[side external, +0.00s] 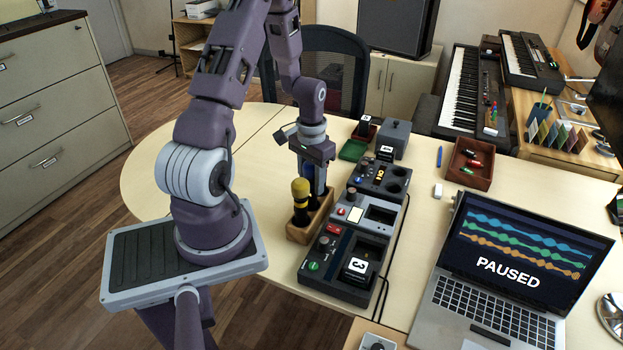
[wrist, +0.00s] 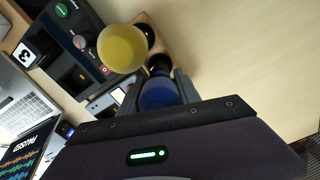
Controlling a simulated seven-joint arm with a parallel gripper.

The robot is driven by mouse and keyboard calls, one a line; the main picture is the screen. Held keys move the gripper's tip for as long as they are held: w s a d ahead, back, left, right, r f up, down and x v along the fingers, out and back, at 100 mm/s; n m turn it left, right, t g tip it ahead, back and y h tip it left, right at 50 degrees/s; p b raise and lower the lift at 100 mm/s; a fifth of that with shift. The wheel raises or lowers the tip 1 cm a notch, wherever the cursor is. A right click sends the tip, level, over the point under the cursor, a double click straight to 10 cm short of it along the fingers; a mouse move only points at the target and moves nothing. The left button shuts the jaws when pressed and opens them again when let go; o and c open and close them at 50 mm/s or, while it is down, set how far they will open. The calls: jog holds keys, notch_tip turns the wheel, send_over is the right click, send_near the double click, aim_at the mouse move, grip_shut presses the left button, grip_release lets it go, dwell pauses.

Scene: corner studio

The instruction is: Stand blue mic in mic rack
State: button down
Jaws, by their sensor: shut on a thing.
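The wooden mic rack (side external: 312,232) stands on the table, left of the grey and black modules. A yellow-headed mic (side external: 300,190) stands upright in it; its round head also shows in the wrist view (wrist: 122,48). My gripper (side external: 318,184) points down over the rack's far end, behind the yellow mic, and is shut on the blue mic (wrist: 158,92). The blue mic's dark handle points down at the rack, at or in its end hole; the fingers hide how deep it sits.
Modules with buttons (side external: 340,262) stand close along the rack's right side. A laptop (side external: 510,270) is at the right front. A green tray (side external: 354,150) and a brown tray (side external: 470,165) lie farther back. The table left of the rack is clear.

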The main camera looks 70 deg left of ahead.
jog(key=shift+f, duration=0.5)
jog(key=c, duration=0.8)
grip_release()
jog(key=shift+r, duration=3)
notch_tip(320, 180, up, 5)
jog(key=shift+f, duration=0.2)
jog(key=shift+r, duration=0.2)
